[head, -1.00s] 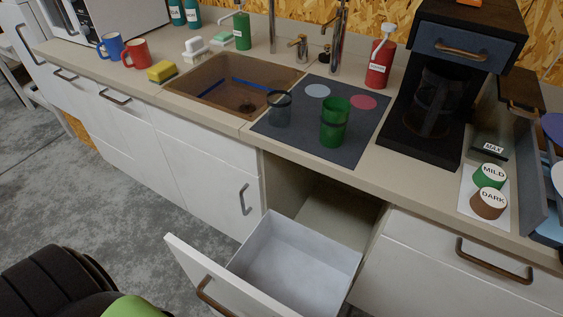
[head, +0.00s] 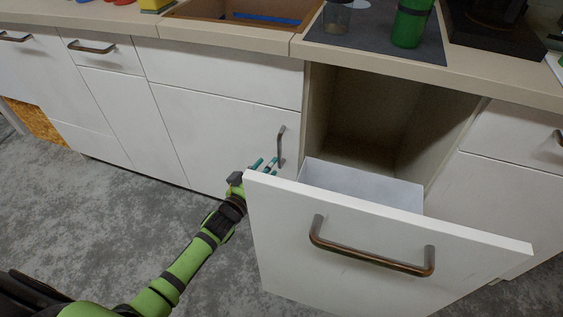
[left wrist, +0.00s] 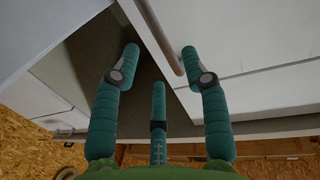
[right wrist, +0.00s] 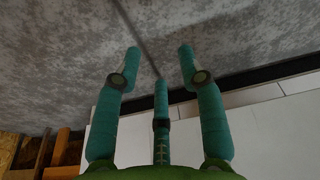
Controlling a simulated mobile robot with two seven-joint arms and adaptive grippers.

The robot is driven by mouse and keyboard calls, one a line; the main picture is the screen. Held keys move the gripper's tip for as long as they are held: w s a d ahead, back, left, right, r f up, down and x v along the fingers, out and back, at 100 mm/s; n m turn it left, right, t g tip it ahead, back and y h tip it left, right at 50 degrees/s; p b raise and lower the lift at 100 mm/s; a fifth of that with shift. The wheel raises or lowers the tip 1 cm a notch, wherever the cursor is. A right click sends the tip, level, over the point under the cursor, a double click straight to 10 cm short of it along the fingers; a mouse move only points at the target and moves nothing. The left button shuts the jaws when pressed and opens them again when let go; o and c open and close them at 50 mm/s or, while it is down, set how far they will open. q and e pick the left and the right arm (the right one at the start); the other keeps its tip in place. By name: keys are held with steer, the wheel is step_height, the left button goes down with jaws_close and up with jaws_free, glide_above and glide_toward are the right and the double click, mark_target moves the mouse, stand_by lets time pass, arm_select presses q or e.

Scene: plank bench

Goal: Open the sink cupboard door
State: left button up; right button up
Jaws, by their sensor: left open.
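The sink cupboard door (head: 215,130) is a white front below the sink, shut. Its dark vertical handle (head: 281,147) is near the door's right edge. It also shows as a brown bar in the left wrist view (left wrist: 162,38). My left gripper (head: 267,164) is open and empty at the handle's lower part, partly hidden by the drawer front. In the left wrist view the bar lies between the two outer fingertips; I cannot tell whether they touch it. My right gripper (right wrist: 160,62) is open and empty over the grey floor and is out of the head view.
A pulled-out drawer (head: 390,240) with a white front and copper handle stands right beside the door, close to my left gripper. The compartment (head: 350,110) behind it is open. The brown sink (head: 240,12) is above. Grey floor (head: 130,215) is free at left.

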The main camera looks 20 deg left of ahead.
mark_target(280, 146)
arm_select(q)
steer(key=shift+w+d+r+t, duration=0.15)
steer(key=shift+w+r+t, duration=0.15)
steer(key=shift+r, duration=0.3)
steer(key=shift+w+d+r+t, duration=0.1)
steer(key=shift+w+r+t, duration=0.1)
steer(key=shift+w+r, duration=0.3)
steer(key=b+x, duration=0.1)
steer(key=x, duration=0.3)
steer(key=shift+w+d+r, duration=0.15)
steer(key=shift+w, duration=0.2)
steer(key=shift+b+x, duration=0.4)
steer(key=shift+x, duration=0.35)
jaws_close()
arm_select(e)
steer(key=r, duration=0.1)
steer(key=w+r, duration=0.1)
steer(key=shift+w+a+r, duration=0.25)
steer(key=shift+w+r, duration=0.1)
steer(key=shift+r, duration=0.05)
